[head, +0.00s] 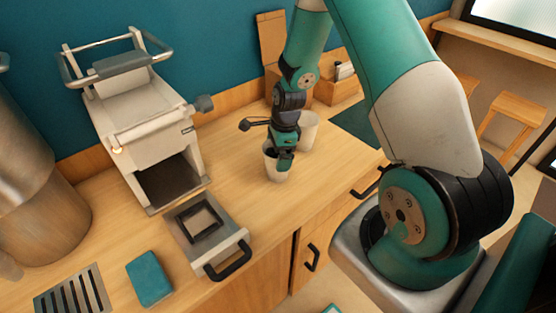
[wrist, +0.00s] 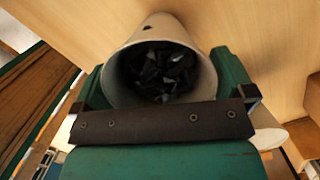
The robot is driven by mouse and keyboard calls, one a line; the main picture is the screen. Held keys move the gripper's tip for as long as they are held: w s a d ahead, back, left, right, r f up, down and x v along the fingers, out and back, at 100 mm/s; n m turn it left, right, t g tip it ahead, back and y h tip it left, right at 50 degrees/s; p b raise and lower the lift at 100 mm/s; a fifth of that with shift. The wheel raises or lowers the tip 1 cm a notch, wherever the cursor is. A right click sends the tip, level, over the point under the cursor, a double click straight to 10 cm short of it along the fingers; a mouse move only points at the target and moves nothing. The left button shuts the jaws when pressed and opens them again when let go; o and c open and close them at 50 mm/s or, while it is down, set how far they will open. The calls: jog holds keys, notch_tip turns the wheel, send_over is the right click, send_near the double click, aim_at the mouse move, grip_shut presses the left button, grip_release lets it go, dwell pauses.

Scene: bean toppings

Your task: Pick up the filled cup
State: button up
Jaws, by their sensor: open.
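The filled cup (head: 277,174) is pale and stands upright on the wooden counter in the head view. In the wrist view the filled cup (wrist: 118,78) opens toward the camera and holds dark, chunky pieces. My gripper (head: 284,158) is at the cup in the head view, hiding part of its rim. In the wrist view its green fingers flank the cup, one on each side, and the jaws are open. Whether either finger touches the cup wall cannot be told.
A second pale cup (head: 309,131) stands close behind my gripper. A white machine (head: 140,125) with an open bay stands to the left. A drawer-like tray (head: 222,245) with a black handle and a teal block (head: 149,279) lie nearer the front. Counter right of the cup is clear.

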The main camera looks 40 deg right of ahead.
jog(key=shift+w+f, duration=0.1)
jog(key=shift+f, duration=0.5)
jog(key=c, duration=0.8)
jog(key=shift+r, duration=0.1)
